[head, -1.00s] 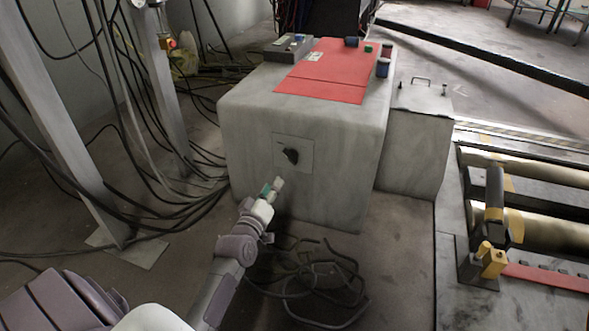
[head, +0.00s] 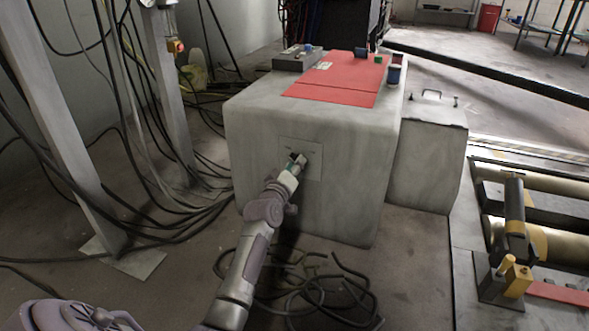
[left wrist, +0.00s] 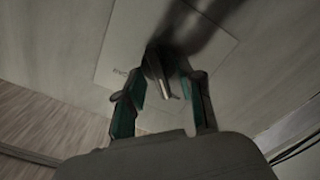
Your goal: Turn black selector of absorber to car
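The black selector (left wrist: 160,72) is on a pale square plate (head: 313,165) on the front of the grey absorber box (head: 345,200). My left gripper (head: 297,158) is at the plate and hides most of the selector in the head view. In the left wrist view, the left gripper (left wrist: 160,100) has its two green-lined fingers apart, one on each side of the selector knob. I cannot tell whether either finger touches the knob. Small lettering shows on the plate, partly legible. My right gripper is not in view.
A red panel (head: 340,82) and a grey control box (head: 297,58) lie on top of the absorber. Loose black cables (head: 310,285) lie on the floor below. A grey post (head: 65,120) with hanging cables stands at left, rollers (head: 540,240) at right.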

